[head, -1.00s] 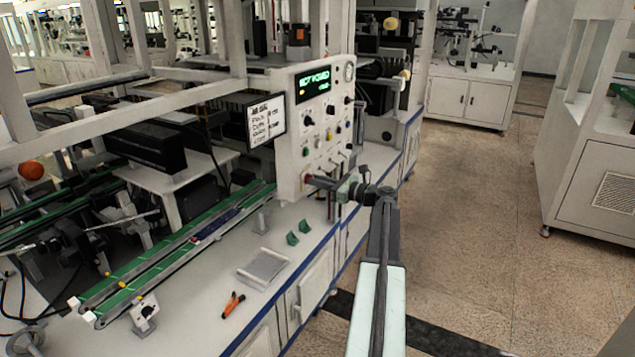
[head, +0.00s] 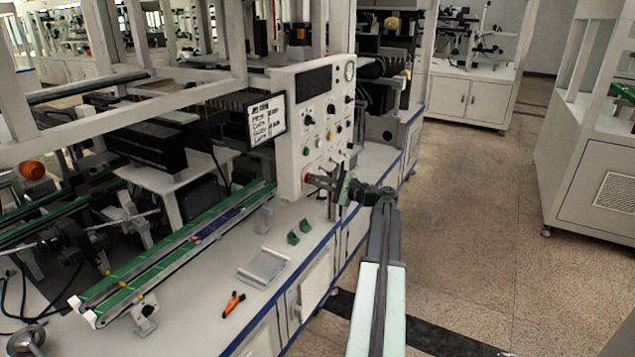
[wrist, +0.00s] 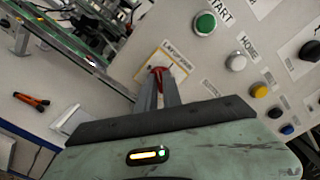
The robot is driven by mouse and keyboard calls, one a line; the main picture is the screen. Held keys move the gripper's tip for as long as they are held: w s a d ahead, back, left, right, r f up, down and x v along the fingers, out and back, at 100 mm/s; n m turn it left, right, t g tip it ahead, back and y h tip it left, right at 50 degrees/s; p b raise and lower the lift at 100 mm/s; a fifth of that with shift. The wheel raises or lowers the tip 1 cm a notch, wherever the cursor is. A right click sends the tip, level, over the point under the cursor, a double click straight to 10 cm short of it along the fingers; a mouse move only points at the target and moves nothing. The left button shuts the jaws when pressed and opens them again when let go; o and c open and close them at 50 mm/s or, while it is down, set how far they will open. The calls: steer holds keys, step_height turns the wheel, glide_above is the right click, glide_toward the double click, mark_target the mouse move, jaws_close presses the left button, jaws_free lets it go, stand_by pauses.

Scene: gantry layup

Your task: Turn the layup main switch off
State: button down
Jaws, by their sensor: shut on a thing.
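The red main switch (wrist: 157,71) sits on a yellow-bordered plate (wrist: 176,62) in the wrist view. My gripper (wrist: 159,88) is shut on the switch's red handle, with a finger on each side. The fingers hide part of the handle, and its exact angle is hard to tell. In the head view my gripper (head: 318,181) reaches the lower edge of the white control panel (head: 290,140), where only a little red shows. The display (head: 313,79) at the top of the panel is dark.
A green START button (wrist: 205,22), a white HOME button (wrist: 236,61), and yellow and blue buttons lie close right of my gripper. A sign (head: 266,121) hangs left of the panel. Orange-handled pliers (head: 233,303) lie on the bench. The aisle floor (head: 470,230) is clear.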

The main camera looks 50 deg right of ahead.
steer(key=n, duration=0.4)
steer(key=shift+a+f, duration=0.1)
steer(key=shift+n, duration=1.6)
steer(key=c, duration=1.5)
jaws_free()
steer(key=v, duration=0.7)
steer(key=shift+s, duration=0.4)
